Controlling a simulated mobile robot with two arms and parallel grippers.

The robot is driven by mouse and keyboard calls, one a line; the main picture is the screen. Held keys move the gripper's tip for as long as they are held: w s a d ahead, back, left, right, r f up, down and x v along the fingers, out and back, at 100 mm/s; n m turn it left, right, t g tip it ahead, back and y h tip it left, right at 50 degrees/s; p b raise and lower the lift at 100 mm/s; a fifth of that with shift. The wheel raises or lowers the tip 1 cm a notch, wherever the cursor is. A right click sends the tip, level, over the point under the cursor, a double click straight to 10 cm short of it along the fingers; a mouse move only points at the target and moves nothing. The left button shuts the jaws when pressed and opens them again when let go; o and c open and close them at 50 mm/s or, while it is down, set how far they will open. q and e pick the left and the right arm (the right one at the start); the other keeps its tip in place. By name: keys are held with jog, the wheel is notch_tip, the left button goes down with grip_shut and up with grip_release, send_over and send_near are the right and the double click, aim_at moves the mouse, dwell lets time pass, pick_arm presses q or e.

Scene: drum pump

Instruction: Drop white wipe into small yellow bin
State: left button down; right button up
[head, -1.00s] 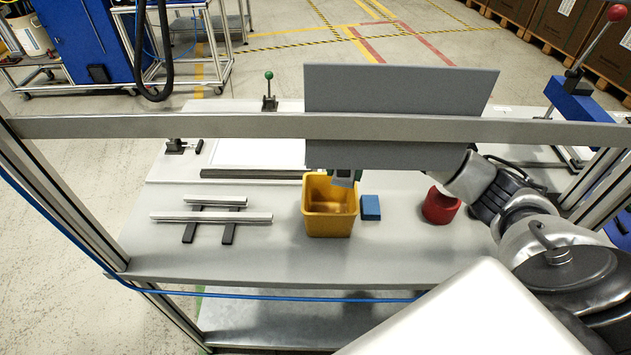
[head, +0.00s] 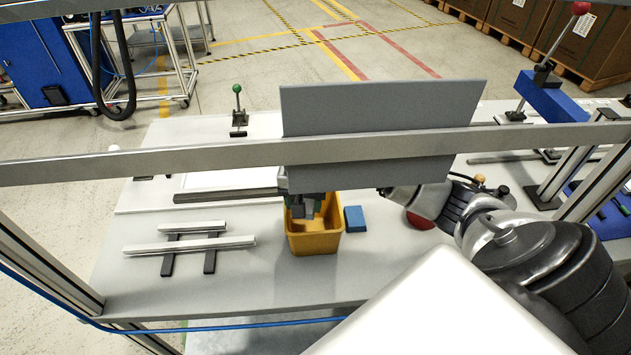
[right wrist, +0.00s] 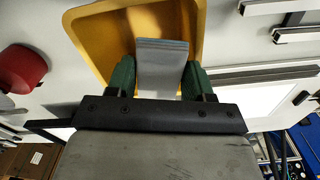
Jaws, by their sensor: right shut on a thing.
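The yellow bin (head: 315,243) stands on the table near the middle of the head view; it also shows in the right wrist view (right wrist: 98,28). My right gripper (head: 305,207) is over the bin's opening, with its tips at or just above the back rim. In the right wrist view its green fingers (right wrist: 160,78) are shut on the wipe (right wrist: 162,62), which looks pale grey and flat. The wipe hangs over the bin's mouth. I cannot tell how far it reaches inside. A grey panel hides part of my right arm. My left gripper is not in view.
A blue block (head: 355,219) stands close to the bin's right side. A red round thing (right wrist: 20,69) is further off, partly hidden by my arm in the head view. Metal bars (head: 190,246) lie left of the bin. A frame rail (head: 210,159) crosses in front.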

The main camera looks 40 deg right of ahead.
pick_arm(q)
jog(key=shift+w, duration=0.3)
pick_arm(e)
jog(key=shift+f, duration=0.2)
jog(key=o, duration=1)
jog(key=shift+r, duration=0.1)
notch_tip(320, 180, up, 10)
jog(key=shift+f+b, duration=0.25)
jog(key=shift+b, duration=0.65)
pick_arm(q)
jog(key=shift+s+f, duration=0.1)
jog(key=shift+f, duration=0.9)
pick_arm(e)
jog(key=shift+r, duration=0.6)
